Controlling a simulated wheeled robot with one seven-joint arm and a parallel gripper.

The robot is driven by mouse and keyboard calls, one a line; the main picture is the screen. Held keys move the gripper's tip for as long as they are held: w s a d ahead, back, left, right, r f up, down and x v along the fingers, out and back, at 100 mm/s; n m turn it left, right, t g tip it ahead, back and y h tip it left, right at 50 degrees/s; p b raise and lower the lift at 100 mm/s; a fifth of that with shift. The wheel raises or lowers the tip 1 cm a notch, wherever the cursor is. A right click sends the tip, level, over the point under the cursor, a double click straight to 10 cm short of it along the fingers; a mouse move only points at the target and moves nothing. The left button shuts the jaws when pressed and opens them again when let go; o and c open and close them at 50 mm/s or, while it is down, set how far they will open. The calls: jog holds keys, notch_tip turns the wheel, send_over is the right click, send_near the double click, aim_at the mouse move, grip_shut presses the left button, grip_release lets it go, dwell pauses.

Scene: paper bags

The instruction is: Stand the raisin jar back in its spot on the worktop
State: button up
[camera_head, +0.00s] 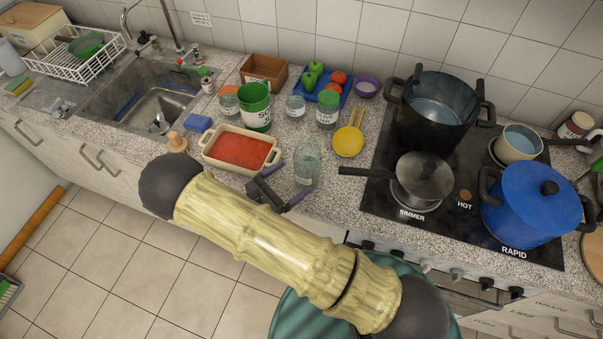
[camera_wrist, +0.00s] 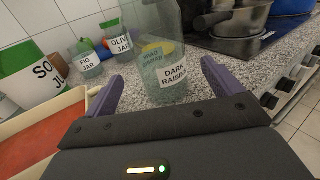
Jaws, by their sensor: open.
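The raisin jar (camera_head: 307,165) is a clear glass jar standing upright on the speckled worktop (camera_head: 345,190), near its front edge and left of the hob. In the wrist view the jar (camera_wrist: 163,50) shows a white label reading "DARK RAISINS"; its top is cut off by the frame. My gripper (camera_head: 285,186) is open, low over the worktop at the jar's left. In the wrist view its two purple fingers (camera_wrist: 163,74) point towards the jar, one to each side of its lower part. I cannot tell whether they touch it.
A red-filled baking dish (camera_head: 240,149) stands left of my gripper. Behind are a green-and-white tin (camera_head: 255,108), the fig jar (camera_head: 295,107), the olive jar (camera_head: 327,109) and a yellow spoon (camera_head: 349,140). A grey saucepan (camera_head: 423,178) is on the hob, its handle reaching towards the jar.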

jog(key=b+v, duration=0.1)
jog(key=v, duration=0.4)
jog(key=shift+s+a, duration=0.1)
jog(key=shift+s, duration=0.05)
